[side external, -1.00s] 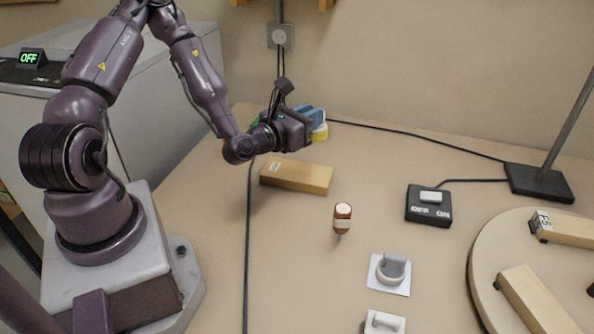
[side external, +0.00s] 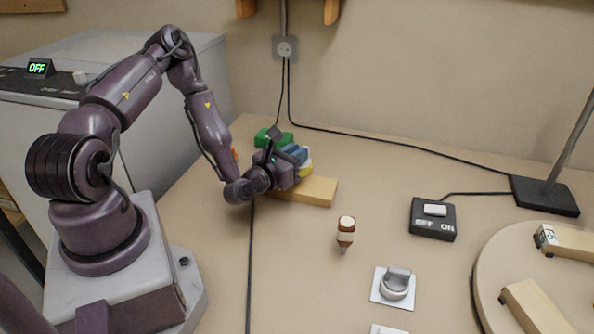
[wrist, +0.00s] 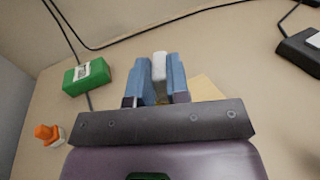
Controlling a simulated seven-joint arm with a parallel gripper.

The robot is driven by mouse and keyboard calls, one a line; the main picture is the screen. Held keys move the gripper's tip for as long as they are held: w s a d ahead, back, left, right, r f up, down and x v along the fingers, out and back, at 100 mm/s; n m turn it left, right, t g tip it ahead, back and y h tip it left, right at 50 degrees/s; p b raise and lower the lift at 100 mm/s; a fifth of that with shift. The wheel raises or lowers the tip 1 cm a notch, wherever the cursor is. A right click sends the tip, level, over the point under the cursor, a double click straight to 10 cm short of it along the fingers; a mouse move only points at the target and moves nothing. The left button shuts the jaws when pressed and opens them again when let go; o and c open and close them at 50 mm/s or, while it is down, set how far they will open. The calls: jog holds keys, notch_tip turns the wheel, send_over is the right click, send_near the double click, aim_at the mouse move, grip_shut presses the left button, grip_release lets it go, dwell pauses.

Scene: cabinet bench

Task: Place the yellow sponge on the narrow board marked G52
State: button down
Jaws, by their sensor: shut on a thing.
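My gripper (side external: 296,156) has blue fingers shut on the yellow sponge (side external: 306,170), which shows a white face and a yellow part in the side view. In the wrist view the white part of the sponge (wrist: 159,66) sits between the two fingers (wrist: 159,80). A narrow pale wooden board (side external: 310,192) lies on the bench just below the gripper, its left part hidden by the gripper. Part of this board (wrist: 207,88) shows to the right of the fingers in the wrist view. No marking is readable on it now. I cannot tell whether the sponge touches it.
A green box (side external: 273,138) and an orange-topped item (wrist: 47,133) are left of the gripper. A brown-and-white bottle (side external: 346,231), a switch box (side external: 432,219) and a grey knob (side external: 396,284) stand to the right. A round platform (side external: 487,272) carries more boards. Cables cross the bench.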

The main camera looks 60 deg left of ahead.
jog(key=shift+f, duration=1.85)
jog(key=shift+f, duration=0.15)
jog(key=c, duration=1.1)
grip_release()
